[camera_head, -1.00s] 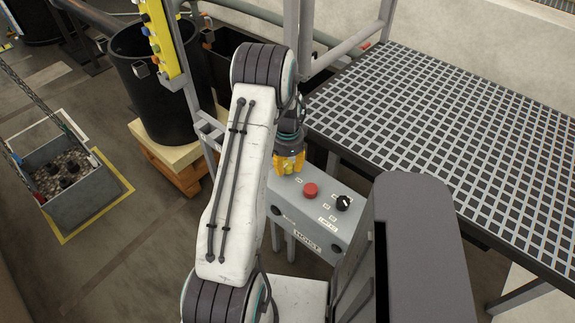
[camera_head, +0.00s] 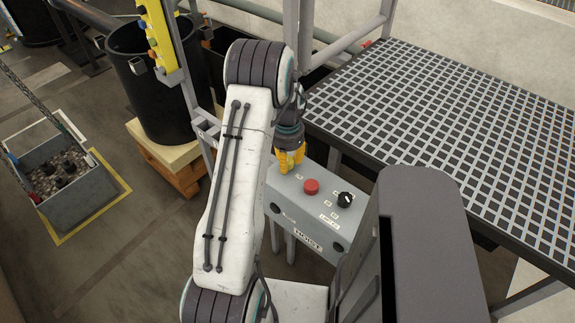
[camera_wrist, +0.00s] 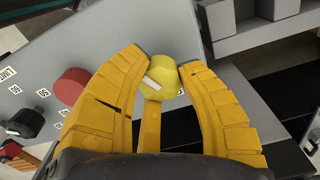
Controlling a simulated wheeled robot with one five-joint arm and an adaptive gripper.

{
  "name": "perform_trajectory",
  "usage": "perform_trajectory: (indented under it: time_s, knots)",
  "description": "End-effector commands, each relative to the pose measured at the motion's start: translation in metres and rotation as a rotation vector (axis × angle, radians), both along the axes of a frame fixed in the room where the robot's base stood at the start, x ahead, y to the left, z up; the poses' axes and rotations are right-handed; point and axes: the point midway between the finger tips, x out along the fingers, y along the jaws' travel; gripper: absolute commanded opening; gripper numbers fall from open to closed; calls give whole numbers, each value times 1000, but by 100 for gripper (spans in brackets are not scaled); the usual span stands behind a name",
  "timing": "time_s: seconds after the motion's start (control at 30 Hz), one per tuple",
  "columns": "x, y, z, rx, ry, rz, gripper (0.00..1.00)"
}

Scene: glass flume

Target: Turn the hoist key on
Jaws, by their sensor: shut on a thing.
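The hoist control box (camera_head: 285,203), a grey panel with a HOIST label, stands below my arm. A yellow round knob (camera_wrist: 167,78) with a white mark, which looks like the hoist key, sits on its face. The mark slants in the wrist view. My gripper (camera_head: 290,168) has its yellow fingers down on the left end of the box. In the wrist view my gripper (camera_wrist: 165,66) is closed around the knob, a finger on each side. The fingers hide the knob in the head view.
A red button (camera_head: 311,187) and a black knob with a white mark (camera_head: 345,199) sit right of my gripper on the box. A grated platform (camera_head: 440,130) lies to the right. A black drum (camera_head: 145,90) and a gravel-filled bin (camera_head: 75,195) are at left.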

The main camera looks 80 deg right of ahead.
Motion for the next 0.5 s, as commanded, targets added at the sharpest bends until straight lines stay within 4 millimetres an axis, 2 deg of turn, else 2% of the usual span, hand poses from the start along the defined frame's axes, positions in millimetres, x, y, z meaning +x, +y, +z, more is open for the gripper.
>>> perform_trajectory:
  time_s: [0.03, 0.5]
  knots:
    - [0, 1, -5, 5, 0, 46, 3]
    - [0, 2, -5, 8, -1, 491, 3]
